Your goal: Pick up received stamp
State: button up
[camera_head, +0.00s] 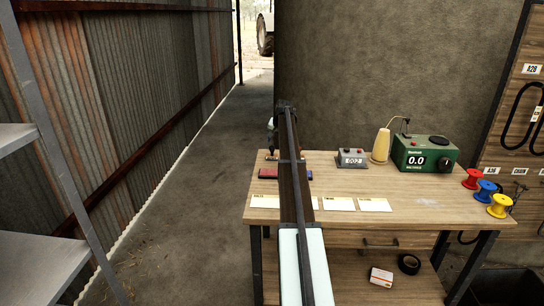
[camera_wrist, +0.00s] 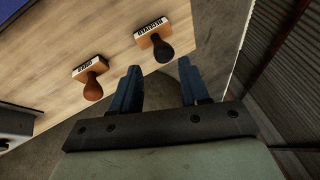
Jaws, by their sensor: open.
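Two stamps with wooden blocks and round handles show in the wrist view at the edge of the wooden tabletop. The stamp with the dark handle (camera_wrist: 157,40) has a longer label, upside down, that seems to read RECEIVED. In the head view my arm mostly hides this area.
A corrugated wall (camera_head: 110,90) stands left; floor between is clear.

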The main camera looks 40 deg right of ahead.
aim_at(272, 153)
jog(key=shift+w+x, duration=0.1)
jog(key=shift+x, duration=1.85)
jog(key=shift+w+x, duration=0.15)
jog(key=shift+x, duration=1.8)
jog(key=shift+r, duration=0.1)
jog(key=c, duration=0.8)
